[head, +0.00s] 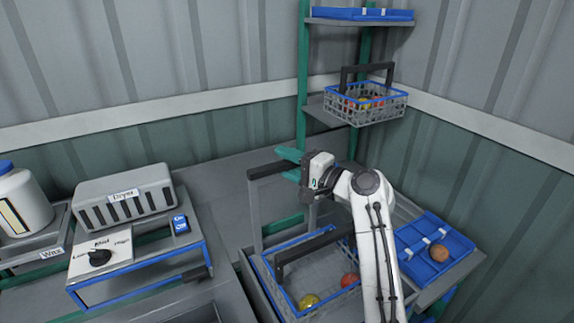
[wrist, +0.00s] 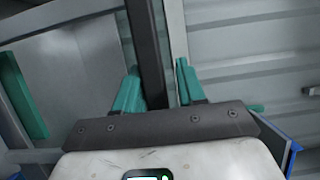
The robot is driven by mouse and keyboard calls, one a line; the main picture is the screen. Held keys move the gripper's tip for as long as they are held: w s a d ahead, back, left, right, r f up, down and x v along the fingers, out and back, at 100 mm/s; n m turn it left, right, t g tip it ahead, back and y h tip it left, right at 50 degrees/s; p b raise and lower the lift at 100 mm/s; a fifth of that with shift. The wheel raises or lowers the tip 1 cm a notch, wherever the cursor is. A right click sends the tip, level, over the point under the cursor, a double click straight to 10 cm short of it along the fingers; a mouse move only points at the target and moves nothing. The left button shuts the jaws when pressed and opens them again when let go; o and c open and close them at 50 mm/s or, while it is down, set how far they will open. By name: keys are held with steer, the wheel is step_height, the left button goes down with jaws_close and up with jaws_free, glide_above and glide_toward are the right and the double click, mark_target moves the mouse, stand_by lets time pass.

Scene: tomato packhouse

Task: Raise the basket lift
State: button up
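A grey upright frame (head: 254,210) with a dark crossbar (head: 268,170) stands at the middle of the bench in the head view. My gripper (head: 290,164) is at the right end of this bar, with its teal fingers apart. In the wrist view, the dark bar (wrist: 147,40) runs down toward the gap between the fingertips (wrist: 156,85); I cannot tell whether they touch it. A grey basket (head: 365,112) with a blue rim and dark handle sits on a bracket on the green posts (head: 302,60), with red and yellow produce inside.
A second basket (head: 262,268) with a few tomatoes stands below my arm. A blue tray (head: 420,262) holding a brown-orange item is at right. The dryer (head: 125,197), dial panel (head: 99,256) and wax bottle (head: 20,205) stand at left. A shelf holds another blue tray (head: 362,14).

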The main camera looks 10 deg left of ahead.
steer(key=shift+o, duration=1.3)
steer(key=shift+r, duration=0.2)
steer(key=shift+f, duration=0.15)
steer(key=shift+s+d+f, duration=0.1)
steer(key=shift+s+d, duration=0.05)
steer(key=shift+d, duration=0.15)
steer(key=b+v, duration=0.2)
steer(key=v, duration=0.8)
